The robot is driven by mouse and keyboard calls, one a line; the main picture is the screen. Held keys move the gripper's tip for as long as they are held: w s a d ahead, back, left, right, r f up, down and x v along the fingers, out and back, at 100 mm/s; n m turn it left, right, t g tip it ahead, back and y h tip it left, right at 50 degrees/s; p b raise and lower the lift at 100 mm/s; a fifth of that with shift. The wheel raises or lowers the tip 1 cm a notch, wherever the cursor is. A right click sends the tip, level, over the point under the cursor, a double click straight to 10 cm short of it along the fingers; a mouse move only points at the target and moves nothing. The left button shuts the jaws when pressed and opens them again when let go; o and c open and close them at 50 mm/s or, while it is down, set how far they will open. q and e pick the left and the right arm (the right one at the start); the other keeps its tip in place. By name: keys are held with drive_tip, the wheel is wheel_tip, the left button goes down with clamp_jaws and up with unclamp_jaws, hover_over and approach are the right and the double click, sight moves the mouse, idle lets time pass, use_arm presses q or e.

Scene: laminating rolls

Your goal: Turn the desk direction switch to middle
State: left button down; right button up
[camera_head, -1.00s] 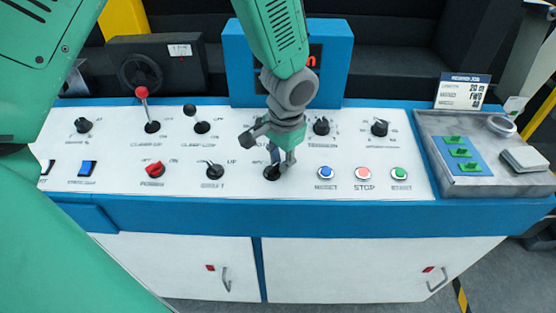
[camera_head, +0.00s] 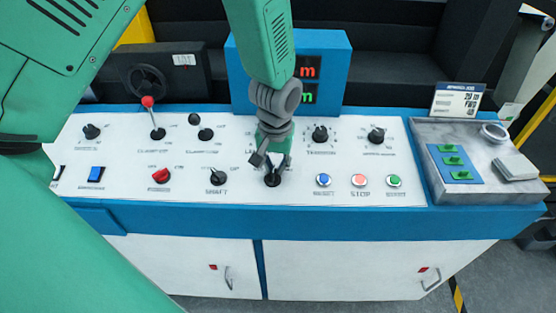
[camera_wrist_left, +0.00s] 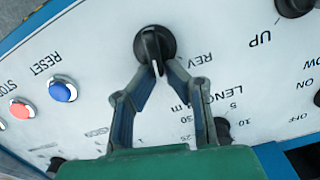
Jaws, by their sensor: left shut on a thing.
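The direction switch (camera_head: 272,181) is a black round knob with a raised lever, on the white panel left of the blue reset button. It also shows in the left wrist view (camera_wrist_left: 154,42), with REV printed beside it and its lever pointing down the picture, toward my gripper. My left gripper (camera_head: 270,170) reaches down onto it from above. In the left wrist view its two fingertips (camera_wrist_left: 157,68) close around the lever's end. The gripper hides part of the panel label in the head view. My right gripper is not in view.
A blue display box (camera_head: 330,75) stands behind. A grey tray (camera_head: 500,192) lies at the right.

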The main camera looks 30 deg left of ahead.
sight(273, 170)
use_arm(q)
drive_tip(key=shift+s+f+n+p, duration=0.35)
drive_tip(key=shift+s+n, duration=0.3)
drive_tip(key=shift+n, duration=0.25)
drive_tip(key=c, duration=1.6)
unclamp_jaws()
drive_tip(key=shift+w+d+r, duration=0.1)
drive_tip(key=shift+d+r, duration=0.05)
drive_tip(key=shift+r, duration=0.4)
drive_tip(key=r, duration=1.1)
drive_tip(key=shift+s+d, duration=0.2)
